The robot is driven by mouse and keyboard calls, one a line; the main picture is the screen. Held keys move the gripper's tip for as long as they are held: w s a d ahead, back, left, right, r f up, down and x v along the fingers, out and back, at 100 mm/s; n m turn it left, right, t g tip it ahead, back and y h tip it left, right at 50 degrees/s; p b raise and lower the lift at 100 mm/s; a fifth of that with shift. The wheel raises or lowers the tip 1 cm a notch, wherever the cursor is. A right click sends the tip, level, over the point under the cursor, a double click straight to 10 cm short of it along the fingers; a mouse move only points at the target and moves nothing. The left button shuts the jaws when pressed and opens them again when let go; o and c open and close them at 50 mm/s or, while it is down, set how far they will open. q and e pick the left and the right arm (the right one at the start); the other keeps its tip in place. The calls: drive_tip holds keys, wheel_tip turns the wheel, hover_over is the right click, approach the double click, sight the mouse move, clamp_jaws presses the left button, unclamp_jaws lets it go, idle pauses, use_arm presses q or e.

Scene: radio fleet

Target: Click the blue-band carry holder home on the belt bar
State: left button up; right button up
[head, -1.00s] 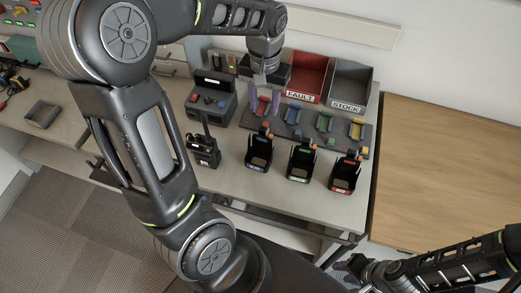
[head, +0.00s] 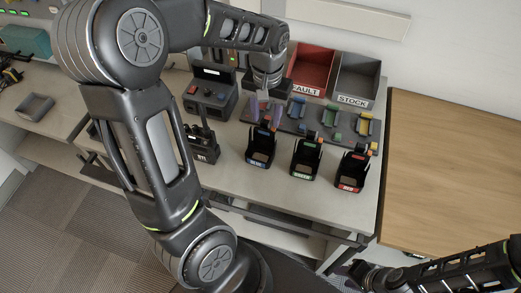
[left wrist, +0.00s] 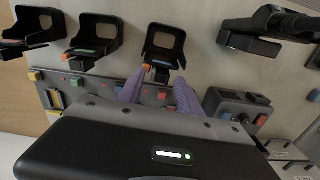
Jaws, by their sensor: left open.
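The blue-band carry holder (head: 261,148) is a black open frame with a blue label at its front and an orange-red tab at its back. It stands upright on the bench, leftmost of three holders, and also shows in the left wrist view (left wrist: 163,45). My left gripper (head: 263,112) has purple fingers, open and empty, just behind the holder. In the left wrist view (left wrist: 158,92) the holder's orange tab lies near the fingertips; contact cannot be told. My right gripper (head: 362,272) is low at the right, its jaws unclear. I cannot identify the belt bar with certainty.
Green-label (head: 305,158) and red-label (head: 354,168) holders stand to the right. Behind is a grey rack (head: 345,138) with coloured clips, then red FAULT (head: 312,68) and grey STOCK (head: 357,80) bins. A black radio (head: 203,145) stands left. Bare bench lies in front.

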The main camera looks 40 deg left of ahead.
use_arm(q)
drive_tip(key=shift+c, duration=0.3)
clamp_jaws()
idle(0.5)
drive_tip(key=shift+r, duration=0.1)
wheel_tip(320, 180, up, 5)
drive_tip(key=p, duration=0.4)
idle(0.5)
drive_tip(key=shift+f, duration=0.2)
